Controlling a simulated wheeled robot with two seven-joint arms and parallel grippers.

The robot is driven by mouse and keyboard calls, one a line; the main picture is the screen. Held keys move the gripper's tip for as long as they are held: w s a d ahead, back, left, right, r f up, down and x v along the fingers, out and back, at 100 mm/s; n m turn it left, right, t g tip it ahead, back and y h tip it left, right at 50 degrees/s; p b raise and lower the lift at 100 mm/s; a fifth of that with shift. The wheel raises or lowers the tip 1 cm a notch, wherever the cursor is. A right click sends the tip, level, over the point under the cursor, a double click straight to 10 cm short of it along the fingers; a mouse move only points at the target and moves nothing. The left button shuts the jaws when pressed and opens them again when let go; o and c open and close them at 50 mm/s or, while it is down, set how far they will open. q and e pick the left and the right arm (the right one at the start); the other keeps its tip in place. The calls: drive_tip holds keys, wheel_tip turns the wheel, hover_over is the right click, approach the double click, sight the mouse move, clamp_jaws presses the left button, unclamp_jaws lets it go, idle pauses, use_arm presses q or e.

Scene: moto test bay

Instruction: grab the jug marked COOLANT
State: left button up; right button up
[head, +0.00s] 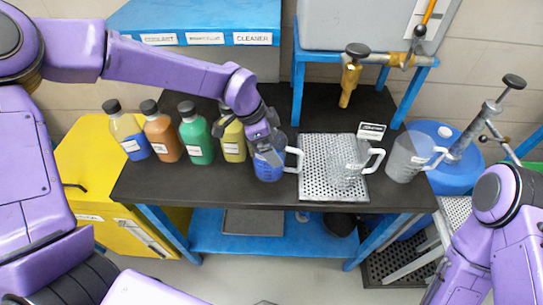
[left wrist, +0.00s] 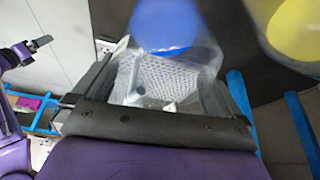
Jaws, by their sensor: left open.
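A clear jug with blue liquid (head: 268,165) and a white handle stands on the dark bench; I cannot read a COOLANT mark on it. My left gripper (head: 262,136) is open at this jug's upper part, partly covering it. In the left wrist view the open fingers (left wrist: 160,80) stand either side of clear plastic, with the blue liquid (left wrist: 165,25) beyond; I cannot tell whether they touch it. A clear, empty-looking jug (head: 345,172) stands on a perforated tray (head: 313,160), and another clear jug (head: 404,160) stands to its right. My right gripper is out of view.
Several bottles stand left of the jug: blue-and-white (head: 127,135), orange (head: 161,135), green (head: 196,138), yellow (head: 233,143). A blue shelf (head: 200,17) bears a COOLANT label. A brass tap (head: 350,78) hangs above the tray. A small sign (head: 371,130) stands behind it.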

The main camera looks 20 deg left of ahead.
use_arm(q)
drive_tip(key=c, duration=1)
drive_tip(key=shift+r, duration=0.1)
drive_tip(key=c, duration=0.4)
drive_tip(key=shift+r, duration=0.1)
